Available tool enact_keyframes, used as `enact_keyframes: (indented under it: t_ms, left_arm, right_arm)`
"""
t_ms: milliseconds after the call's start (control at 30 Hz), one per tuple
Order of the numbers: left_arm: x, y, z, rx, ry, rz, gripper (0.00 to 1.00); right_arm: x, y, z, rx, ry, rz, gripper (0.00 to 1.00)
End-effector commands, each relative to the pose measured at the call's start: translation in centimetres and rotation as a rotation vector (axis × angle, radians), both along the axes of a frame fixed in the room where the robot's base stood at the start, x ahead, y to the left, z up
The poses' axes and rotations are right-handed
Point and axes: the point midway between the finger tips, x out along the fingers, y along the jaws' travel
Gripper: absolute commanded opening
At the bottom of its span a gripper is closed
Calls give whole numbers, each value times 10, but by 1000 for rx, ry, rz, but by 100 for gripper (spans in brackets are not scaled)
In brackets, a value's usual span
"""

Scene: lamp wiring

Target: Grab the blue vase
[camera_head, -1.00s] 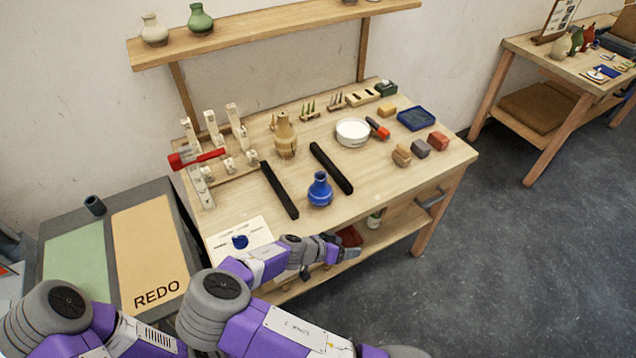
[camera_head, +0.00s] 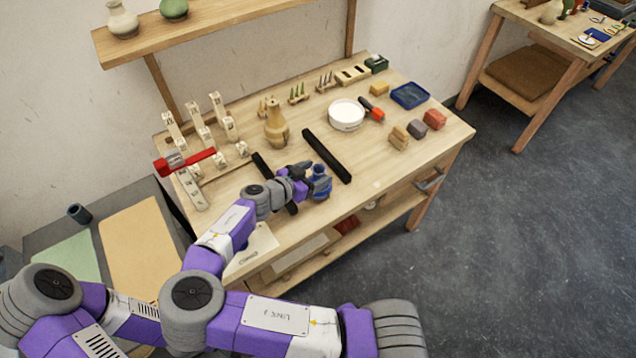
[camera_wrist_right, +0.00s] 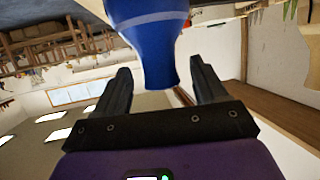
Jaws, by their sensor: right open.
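The blue vase (camera_head: 319,184) stands upright on the workbench, near its front edge, beside a black bar. In the right wrist view the vase (camera_wrist_right: 155,40) fills the top middle, with its narrower end between the finger tips. My right gripper (camera_head: 306,178) is at the vase's left side. In the right wrist view the gripper (camera_wrist_right: 160,82) is open, with one dark finger on each side of the vase and gaps showing. My left gripper is not in view.
Two black bars lie on the bench, one (camera_head: 327,156) behind the vase. A tan vase (camera_head: 276,124), a white bowl (camera_head: 346,114), a blue tray (camera_head: 409,95) and small blocks stand farther back. A red clamp (camera_head: 184,161) is at the left.

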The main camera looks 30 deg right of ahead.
Motion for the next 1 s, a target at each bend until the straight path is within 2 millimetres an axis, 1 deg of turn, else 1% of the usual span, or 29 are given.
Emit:
enact_keyframes:
  t_ms: [33,200,333,500,533,900,1000]
  left_arm:
    - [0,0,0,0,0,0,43]
    - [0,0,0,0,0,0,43]
    - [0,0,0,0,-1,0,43]
    - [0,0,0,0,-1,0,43]
    - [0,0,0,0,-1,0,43]
    - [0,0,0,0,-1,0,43]
    - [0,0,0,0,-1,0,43]
  right_arm:
    - [1,-9,-5,0,3,-3,71]
    - [7,-29,-14,-1,3,-2,71]
    - [9,-34,-16,-1,2,1,71]
    - [9,-34,-16,1,2,2,71]
    - [9,-34,-16,1,2,2,70]
    - [9,-34,-16,0,2,1,13]
    - [9,-34,-15,1,1,0,0]
